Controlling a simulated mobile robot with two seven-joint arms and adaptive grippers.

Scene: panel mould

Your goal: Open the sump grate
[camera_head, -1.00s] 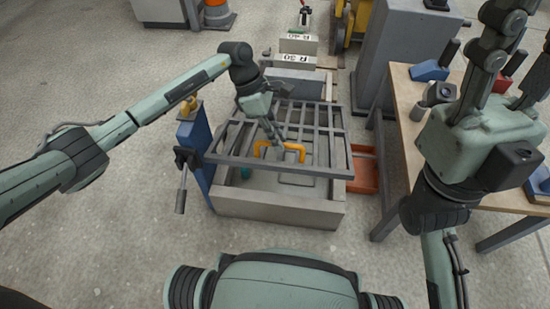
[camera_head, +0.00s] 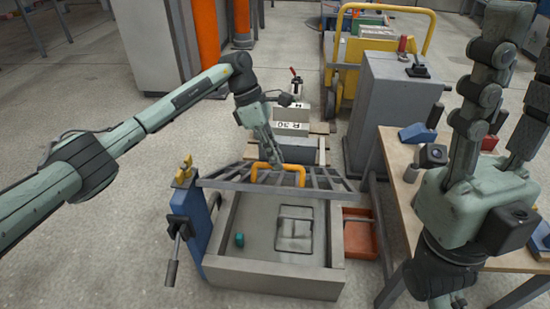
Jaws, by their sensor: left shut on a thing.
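The grey barred sump grate (camera_head: 338,182) stands tilted up over the back of the concrete sump (camera_head: 265,277), showing at a steep slant. Its orange handle (camera_head: 301,177) shows near the middle. My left gripper (camera_head: 274,164) is shut on the handle, reaching in from the back left; its fingertips are small and partly hidden. Below the grate the pit floor is in sight, with a square-outlined plate (camera_head: 295,232) and a small teal object (camera_head: 239,240). My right gripper (camera_head: 522,72) is raised at the right, close to the camera, with its fingers apart and empty.
A blue post (camera_head: 188,222) with a dark lever (camera_head: 172,262) stands at the sump's left edge. A red-orange tray (camera_head: 359,238) lies at its right. A wooden table (camera_head: 398,190) and grey cabinet (camera_head: 395,110) stand to the right. Weight blocks (camera_head: 291,128) are behind. The left floor is clear.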

